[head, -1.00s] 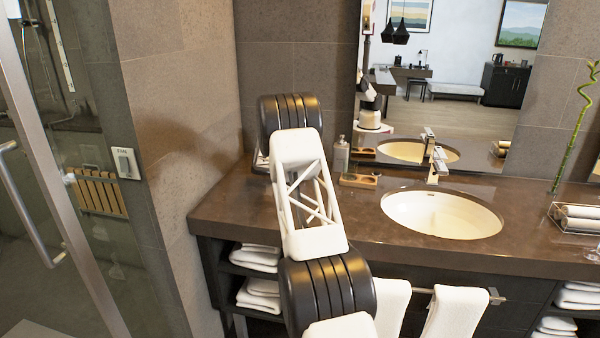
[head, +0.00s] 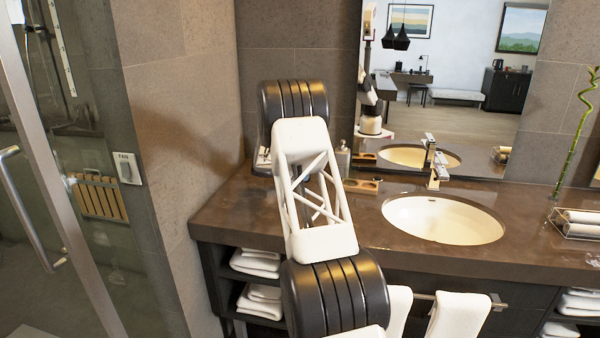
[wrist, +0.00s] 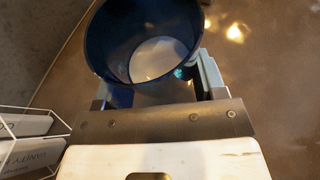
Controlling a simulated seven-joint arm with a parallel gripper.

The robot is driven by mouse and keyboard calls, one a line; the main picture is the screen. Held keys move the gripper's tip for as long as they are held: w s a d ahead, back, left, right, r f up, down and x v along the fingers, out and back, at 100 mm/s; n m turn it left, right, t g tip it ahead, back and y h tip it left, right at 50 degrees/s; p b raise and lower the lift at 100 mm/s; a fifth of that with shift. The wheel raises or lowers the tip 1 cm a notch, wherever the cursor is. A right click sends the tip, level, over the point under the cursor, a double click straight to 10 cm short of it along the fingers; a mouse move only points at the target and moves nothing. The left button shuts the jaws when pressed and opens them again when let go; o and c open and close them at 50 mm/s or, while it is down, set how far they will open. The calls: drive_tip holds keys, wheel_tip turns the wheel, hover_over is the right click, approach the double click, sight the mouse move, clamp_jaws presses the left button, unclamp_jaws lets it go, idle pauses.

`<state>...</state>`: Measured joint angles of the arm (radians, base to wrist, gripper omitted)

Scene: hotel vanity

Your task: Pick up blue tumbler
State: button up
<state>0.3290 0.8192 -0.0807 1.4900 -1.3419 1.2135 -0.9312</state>
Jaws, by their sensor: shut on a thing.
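The blue tumbler (wrist: 113,48) fills the upper middle of the wrist view, its dark blue round mouth facing the camera and a pale bottom showing inside. My gripper (wrist: 157,88) is shut on it, with a finger at either side of its wall. Part of the tumbler's outer wall is hidden, and I cannot tell whether its base is clear of the counter. In the head view my arm hides both the tumbler and my gripper.
A wire holder with vanity boxes (wrist: 32,128) stands left of my gripper in the wrist view. On the brown counter (head: 222,218) are a soap bottle (head: 343,160), a wooden tray (head: 362,185), a tap (head: 434,165) and a sink (head: 443,219). The mirror (head: 455,100) stands behind.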

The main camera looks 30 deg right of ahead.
drive_tip(key=s+a, duration=0.1)
drive_tip(key=s, duration=0.2)
drive_tip(key=s+a, duration=0.2)
drive_tip(key=s, duration=0.1)
drive_tip(key=s+a+r, duration=0.1)
drive_tip(key=s+a, duration=0.1)
drive_tip(key=s, duration=0.2)
drive_tip(key=shift+s+a, duration=0.1)
idle(0.7)
drive_tip(key=s+d+r, duration=0.2)
drive_tip(key=s+d, duration=1.6)
drive_tip(key=s, duration=0.1)
drive_tip(key=s+d+r, duration=0.2)
drive_tip(key=s+d, duration=1.7)
drive_tip(key=shift+s, duration=0.25)
drive_tip(key=shift+s, duration=0.1)
